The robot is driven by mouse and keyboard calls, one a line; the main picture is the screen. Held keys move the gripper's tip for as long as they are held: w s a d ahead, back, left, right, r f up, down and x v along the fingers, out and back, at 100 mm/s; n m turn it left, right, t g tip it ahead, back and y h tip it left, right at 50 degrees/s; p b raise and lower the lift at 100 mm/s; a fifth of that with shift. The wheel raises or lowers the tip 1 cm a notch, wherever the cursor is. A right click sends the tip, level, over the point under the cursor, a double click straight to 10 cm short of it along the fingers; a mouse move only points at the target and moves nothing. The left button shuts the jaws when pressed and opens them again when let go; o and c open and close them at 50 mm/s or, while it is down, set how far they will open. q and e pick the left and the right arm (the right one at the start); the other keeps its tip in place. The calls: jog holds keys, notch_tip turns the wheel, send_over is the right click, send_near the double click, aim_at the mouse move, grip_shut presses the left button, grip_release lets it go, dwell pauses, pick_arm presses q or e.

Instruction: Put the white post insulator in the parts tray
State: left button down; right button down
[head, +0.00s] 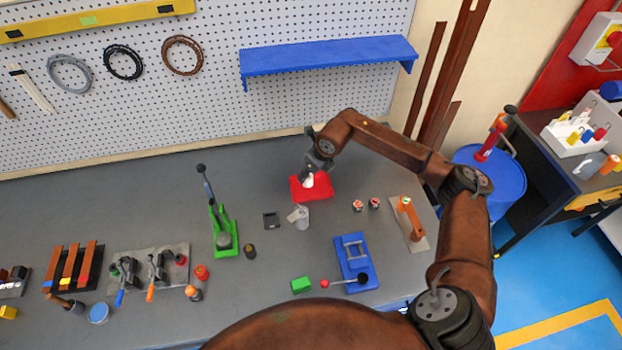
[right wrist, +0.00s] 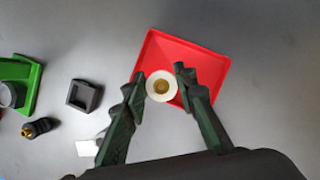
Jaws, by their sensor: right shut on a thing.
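The white post insulator (right wrist: 162,86) is between the fingers of my right gripper (right wrist: 158,84), which is shut on it. In the right wrist view I look down on its round white end with a brassy centre. In the head view the insulator (head: 308,181) shows as a small white shape under the gripper (head: 310,174). The red parts tray (head: 325,186) lies on the bench below it. The tray (right wrist: 205,62) also shows behind the insulator in the right wrist view. I cannot tell whether the insulator touches the tray floor. My left gripper is not in view.
A green lever tool (head: 222,235) is to the left, and a blue fixture (head: 355,262) is in front. A blue shelf (head: 328,58) hangs above the bench.

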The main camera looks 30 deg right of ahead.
aim_at(311, 179)
jog(key=shift+w+d+f, duration=0.35)
jog(key=shift+d+f, duration=0.1)
jog(key=shift+f, duration=0.2)
jog(key=shift+w+d+f, duration=0.3)
jog(key=shift+d+f, duration=0.15)
jog(key=shift+f, duration=0.15)
jog(key=shift+w+d+f, duration=0.15)
jog(key=shift+f, duration=1.55)
jog(key=shift+f, duration=0.1)
jog(key=c, duration=1.6)
grip_release()
jog(key=v, duration=1.2)
